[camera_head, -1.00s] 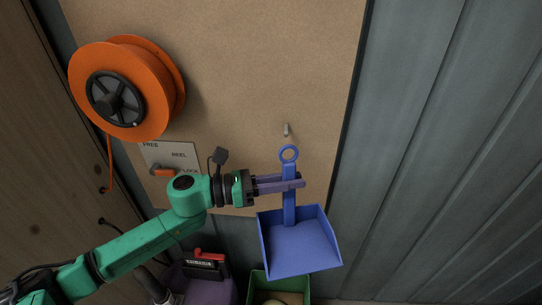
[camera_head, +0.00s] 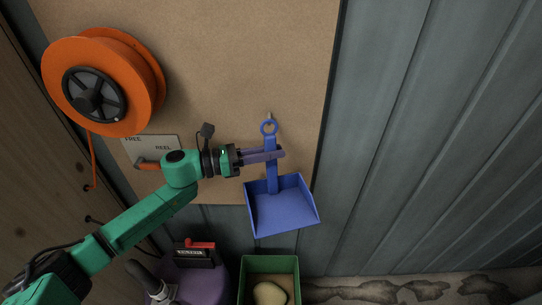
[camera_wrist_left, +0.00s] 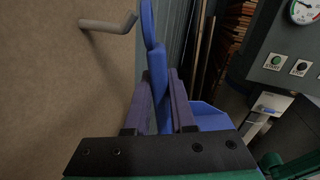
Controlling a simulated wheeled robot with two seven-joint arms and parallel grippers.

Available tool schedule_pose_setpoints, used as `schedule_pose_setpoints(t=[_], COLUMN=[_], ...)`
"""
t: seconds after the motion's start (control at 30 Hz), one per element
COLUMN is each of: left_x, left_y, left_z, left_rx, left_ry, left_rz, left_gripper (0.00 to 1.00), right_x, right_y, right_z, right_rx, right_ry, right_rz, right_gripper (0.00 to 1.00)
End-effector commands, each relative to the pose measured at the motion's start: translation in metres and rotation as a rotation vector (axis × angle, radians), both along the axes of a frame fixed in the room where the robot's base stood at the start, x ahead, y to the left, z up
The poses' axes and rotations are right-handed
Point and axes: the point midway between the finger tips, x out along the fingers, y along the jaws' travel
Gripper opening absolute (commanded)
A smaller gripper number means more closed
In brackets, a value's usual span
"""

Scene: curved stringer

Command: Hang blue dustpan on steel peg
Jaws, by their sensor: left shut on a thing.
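The blue dustpan (camera_head: 281,209) hangs upright, its pan below and its ring (camera_head: 269,121) at the top. My left gripper (camera_head: 278,154) is shut on its handle just below the ring. The steel peg (camera_head: 269,115) sticks out of the brown board; in the head view its tip shows at the top of the ring. In the left wrist view the peg (camera_wrist_left: 106,26) has an upturned end. There the dustpan's ring (camera_wrist_left: 148,24) is seen edge-on, to the right of the peg tip and apart from it.
The orange reel (camera_head: 100,85) is mounted at the board's left, above a lever plate (camera_head: 150,150). Below stand a green bin (camera_head: 270,264) with a pale lump in it and a purple container (camera_head: 205,280). Corrugated grey wall (camera_head: 430,130) lies to the right. The board around the peg is bare.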

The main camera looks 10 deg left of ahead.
Motion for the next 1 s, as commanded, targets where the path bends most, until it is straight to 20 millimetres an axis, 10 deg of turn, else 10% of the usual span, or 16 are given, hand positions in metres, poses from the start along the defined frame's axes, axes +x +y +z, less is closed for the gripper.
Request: schedule_pose_setpoints(t=[1.0], left_x=[0.050], left_y=[0.010], left_z=[-0.012], left_rx=[-0.001], left_ry=[-0.001], left_rz=[-0.001], left_gripper=[0.00], right_x=[0.000], right_y=[0.000], right_z=[-0.029], right_rx=[0.000], right_ry=[-0.001], right_rz=[0.000], right_gripper=[0.50])
